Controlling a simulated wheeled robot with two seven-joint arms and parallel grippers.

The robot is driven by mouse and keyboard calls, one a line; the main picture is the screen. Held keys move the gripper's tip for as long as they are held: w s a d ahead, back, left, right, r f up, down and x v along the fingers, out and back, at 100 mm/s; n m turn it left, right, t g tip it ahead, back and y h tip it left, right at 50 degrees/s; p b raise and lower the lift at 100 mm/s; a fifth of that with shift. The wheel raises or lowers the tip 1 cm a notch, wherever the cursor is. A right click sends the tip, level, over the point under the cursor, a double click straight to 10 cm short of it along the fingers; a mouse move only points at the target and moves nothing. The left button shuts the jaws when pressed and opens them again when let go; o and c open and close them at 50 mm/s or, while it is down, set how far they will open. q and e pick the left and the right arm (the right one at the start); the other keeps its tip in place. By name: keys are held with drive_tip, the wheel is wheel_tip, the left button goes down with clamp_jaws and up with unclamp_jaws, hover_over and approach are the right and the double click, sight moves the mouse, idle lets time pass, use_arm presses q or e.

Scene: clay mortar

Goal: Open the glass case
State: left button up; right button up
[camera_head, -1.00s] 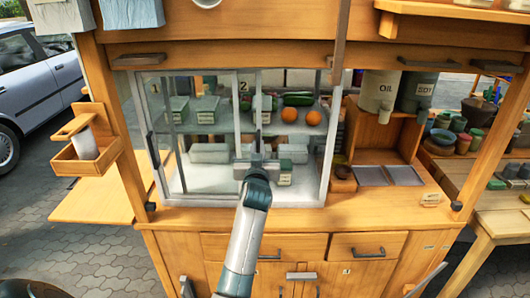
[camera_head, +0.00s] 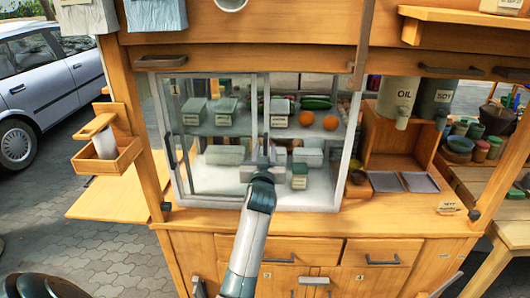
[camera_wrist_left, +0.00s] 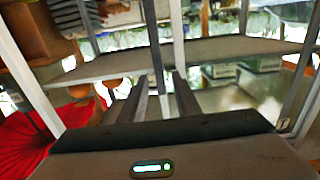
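The glass case (camera_head: 340,150) is built into the wooden stall, with a pale metal frame and two inner levels. A sliding glass panel marked 1 (camera_head: 181,135) covers its left half. The other panel's upright (camera_head: 264,105) lines up near the middle, and the right half looks uncovered. My left gripper (camera_head: 262,166) is at that middle upright, low in the case front. In the left wrist view, its two fingers (camera_wrist_left: 160,97) stand apart with a gap between them. Whether they touch the upright cannot be told. My right gripper is not in view.
Lidded boxes (camera_head: 195,110), oranges (camera_head: 307,118) and cucumbers (camera_head: 316,102) lie on the case's shelf. A green-topped box (camera_head: 299,176) stands on the lower level. Oil (camera_head: 397,95) and soy (camera_head: 435,95) containers are to the right. Drawers (camera_head: 265,250) lie below the counter.

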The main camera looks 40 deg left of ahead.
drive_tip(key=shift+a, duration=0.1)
